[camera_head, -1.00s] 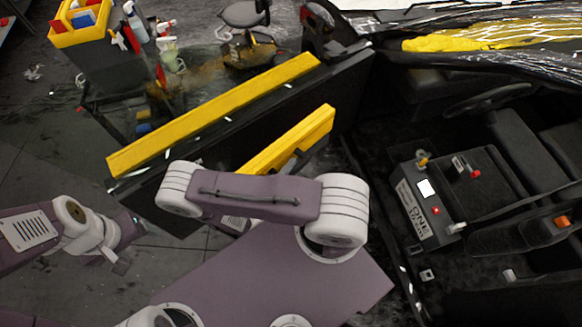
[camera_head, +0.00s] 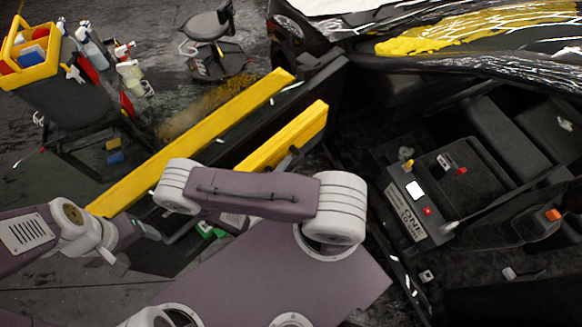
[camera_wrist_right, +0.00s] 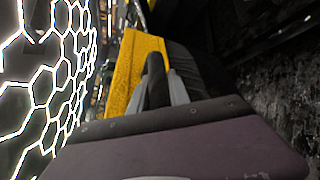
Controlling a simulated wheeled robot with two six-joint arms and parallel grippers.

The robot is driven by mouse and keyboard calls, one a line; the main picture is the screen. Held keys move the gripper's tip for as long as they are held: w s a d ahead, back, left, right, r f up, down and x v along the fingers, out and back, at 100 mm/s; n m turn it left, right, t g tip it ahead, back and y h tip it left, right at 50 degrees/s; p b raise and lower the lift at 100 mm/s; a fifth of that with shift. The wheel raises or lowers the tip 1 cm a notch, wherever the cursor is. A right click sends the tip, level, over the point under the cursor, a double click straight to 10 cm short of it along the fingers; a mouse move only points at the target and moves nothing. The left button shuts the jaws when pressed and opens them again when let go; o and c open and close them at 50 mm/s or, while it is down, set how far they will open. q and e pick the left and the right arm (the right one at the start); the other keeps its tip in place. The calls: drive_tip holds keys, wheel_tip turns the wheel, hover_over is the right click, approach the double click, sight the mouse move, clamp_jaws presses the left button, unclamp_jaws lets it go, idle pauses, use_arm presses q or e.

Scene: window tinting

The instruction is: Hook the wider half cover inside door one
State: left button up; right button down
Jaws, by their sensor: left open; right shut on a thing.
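The held yellow cover (camera_head: 285,135) is a shorter flat bar with a dark underside, held right of the door and roughly parallel to it. A longer yellow strip (camera_head: 190,140) lies along the top edge of the open dark door (camera_head: 300,95). My right gripper (camera_wrist_right: 165,88) is shut on the cover's dark handle, with the yellow cover face (camera_wrist_right: 130,70) beyond its fingers. In the head view my arm hides most of this grip. My left gripper (camera_head: 132,245) is open and empty, low left, near the strip's near end. I cannot tell whether the cover touches the door.
The car's cabin is at right, with a dark box (camera_head: 405,205) with a white label and buttons. A cart with a yellow tray (camera_head: 28,60) and spray bottles stands upper left. A stool (camera_head: 208,30) stands behind the door. Open floor lies at left.

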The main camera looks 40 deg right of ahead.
sight(277, 157)
drive_tip(key=shift+w+a+b, duration=0.15)
drive_tip(key=shift+w+b, duration=0.05)
drive_tip(key=shift+w, duration=0.5)
drive_tip(key=shift+w+a+b, duration=0.15)
drive_tip(key=shift+w, duration=0.55)
drive_tip(key=shift+w+a+b, duration=0.1)
drive_tip(key=shift+w+b, duration=0.25)
drive_tip(key=shift+w, duration=0.8)
drive_tip(key=w+f+b, duration=0.3)
drive_tip(key=w+b, duration=0.1)
drive_tip(key=w, duration=0.1)
drive_tip(key=shift+a, duration=0.4)
drive_tip(key=shift+w, duration=0.1)
drive_tip(key=shift+r, duration=0.1)
drive_tip(key=c, duration=1.1)
unclamp_jaws()
drive_tip(key=shift+c, duration=0.2)
